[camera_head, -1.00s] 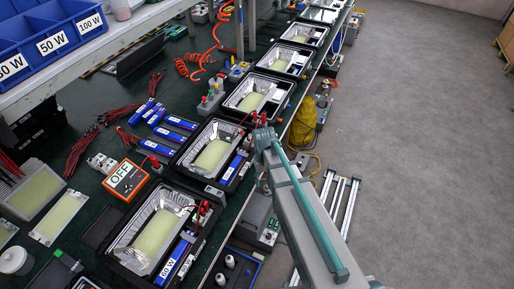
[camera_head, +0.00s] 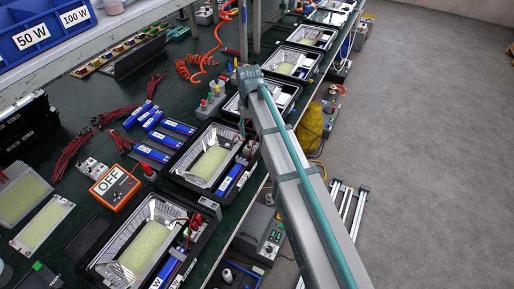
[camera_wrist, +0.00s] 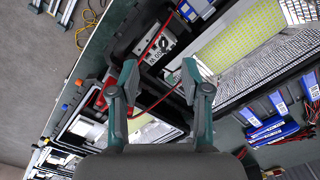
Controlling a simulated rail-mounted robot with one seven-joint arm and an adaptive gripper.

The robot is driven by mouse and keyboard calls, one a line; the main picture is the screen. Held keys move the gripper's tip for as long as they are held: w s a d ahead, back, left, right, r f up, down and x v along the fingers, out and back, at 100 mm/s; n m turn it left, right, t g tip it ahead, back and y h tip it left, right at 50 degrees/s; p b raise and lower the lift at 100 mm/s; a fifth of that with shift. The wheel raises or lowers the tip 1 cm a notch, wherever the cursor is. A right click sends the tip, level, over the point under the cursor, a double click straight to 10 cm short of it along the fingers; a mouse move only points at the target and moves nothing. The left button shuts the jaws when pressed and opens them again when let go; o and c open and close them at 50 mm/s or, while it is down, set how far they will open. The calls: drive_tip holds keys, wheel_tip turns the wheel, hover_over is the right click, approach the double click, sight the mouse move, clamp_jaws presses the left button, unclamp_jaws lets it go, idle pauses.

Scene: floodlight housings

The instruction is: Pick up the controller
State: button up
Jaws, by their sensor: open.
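No label in view names the controller, so I cannot tell for sure which thing it is. An orange box marked OFF (camera_head: 114,187) lies on the green bench in the head view. In the wrist view, a small grey box with a black dial (camera_wrist: 157,47) sits just beyond my gripper (camera_wrist: 158,86). My gripper is open, with its two fingers apart and nothing held. A red wire crosses the gap between the fingers in the picture. In the head view, my arm hides the gripper.
Several black floodlight housings (camera_head: 133,243) with yellow panels line the bench edge. Blue driver packs (camera_head: 152,153) and red wires (camera_head: 72,158) lie left of them. Blue bins (camera_head: 40,30) stand on the shelf above. The grey floor (camera_head: 420,150) at right is largely clear.

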sight(249, 146)
drive_tip(key=shift+w+a, duration=0.2)
drive_tip(key=shift+w, duration=0.2)
drive_tip(key=shift+s+f+p, duration=0.15)
drive_tip(key=shift+f+p, duration=0.15)
drive_tip(key=shift+f, duration=0.1)
wheel_tip(249, 146, down, 3)
drive_tip(key=shift+f+p, duration=0.15)
drive_tip(key=shift+p, duration=0.25)
drive_tip(key=shift+a+f+p, duration=0.2)
drive_tip(key=shift+f+p, duration=1)
drive_tip(key=shift+f, duration=1.9)
drive_tip(key=c, duration=0.7)
drive_tip(key=shift+o, duration=0.2)
drive_tip(key=shift+r, duration=0.1)
